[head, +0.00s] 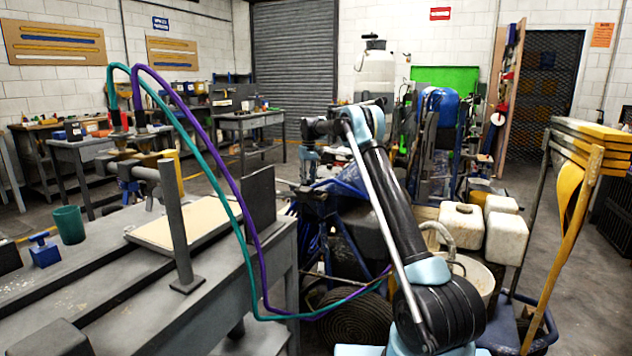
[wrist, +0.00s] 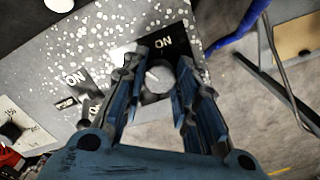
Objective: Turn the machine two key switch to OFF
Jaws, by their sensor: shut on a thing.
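In the wrist view, a grey round key switch (wrist: 158,80) stands on a white-speckled grey panel (wrist: 110,30). My gripper (wrist: 157,68) has its two blue fingers on either side of the switch and is shut on it. A black ON label (wrist: 163,40) lies just above the switch. Another ON label (wrist: 75,77) and a smaller dark label (wrist: 66,103), too small to read surely, lie to the left. The fingers and the wrist hide the panel below the switch. In the head view my arm reaches back over the machines, and the switch cannot be made out.
In the wrist view, a blue tube (wrist: 238,30) and a dark bar (wrist: 275,90) lie right of the panel over bare floor. In the head view, a grey workbench (head: 130,275) with a green and a purple hose (head: 205,150) stands left. White jugs (head: 461,224) stand right of my arm.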

